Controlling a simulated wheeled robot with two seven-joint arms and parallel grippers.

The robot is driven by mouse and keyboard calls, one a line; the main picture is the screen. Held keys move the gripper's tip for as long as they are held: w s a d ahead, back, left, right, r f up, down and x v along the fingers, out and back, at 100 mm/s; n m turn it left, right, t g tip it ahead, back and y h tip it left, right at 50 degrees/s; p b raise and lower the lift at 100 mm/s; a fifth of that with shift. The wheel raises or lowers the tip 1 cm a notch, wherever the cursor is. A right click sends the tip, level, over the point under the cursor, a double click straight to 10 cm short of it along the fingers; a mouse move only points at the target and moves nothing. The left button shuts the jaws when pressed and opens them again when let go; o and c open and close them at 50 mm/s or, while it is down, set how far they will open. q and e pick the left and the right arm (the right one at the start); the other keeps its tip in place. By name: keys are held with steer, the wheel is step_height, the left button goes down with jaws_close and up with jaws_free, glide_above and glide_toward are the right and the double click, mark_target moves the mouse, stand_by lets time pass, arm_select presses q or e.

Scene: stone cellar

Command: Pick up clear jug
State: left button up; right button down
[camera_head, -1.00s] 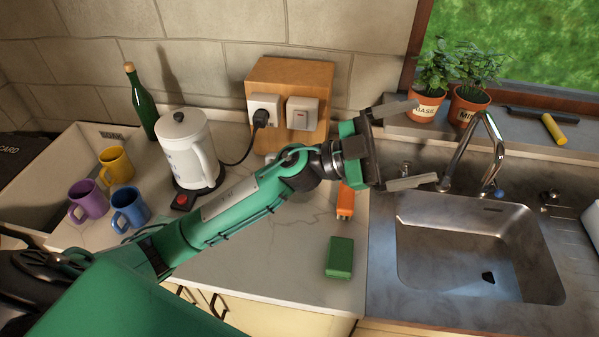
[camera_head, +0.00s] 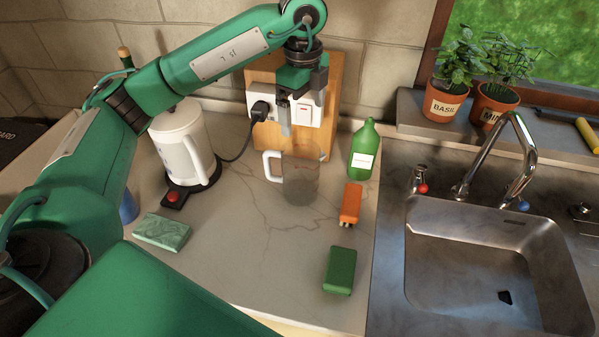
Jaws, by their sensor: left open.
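The clear jug (camera_head: 301,182) stands upright on the marble counter, with a white handle on its left side. It is see-through and grey. My left gripper (camera_head: 304,122) points down above the jug, in front of the wooden socket board. Its fingers are apart and nothing shows between them. I cannot tell how far the fingertips are from the jug's rim. My right gripper is not in view.
A white kettle (camera_head: 183,146) stands left of the jug. A green bottle (camera_head: 364,152), an orange brush (camera_head: 350,203) and a green sponge (camera_head: 340,270) are to the right. A marbled green block (camera_head: 162,232) lies front left. The sink (camera_head: 480,250) is further right.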

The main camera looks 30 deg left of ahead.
arm_select(q)
steer(key=p, duration=0.2)
glide_toward(300, 155)
steer(key=s+d, duration=0.2)
steer(key=s, duration=0.1)
steer(key=shift+s+d+f+p, duration=0.15)
steer(key=shift+f+p, duration=0.25)
steer(key=shift+f, duration=0.65)
step_height(300, 155, down, 3)
steer(key=shift+s+f+p, duration=0.1)
steer(key=shift+f+p, duration=0.15)
steer(key=shift+p, duration=0.55)
steer(key=shift+f, duration=0.4)
steer(key=shift+c, duration=0.2)
steer(key=c, duration=1.2)
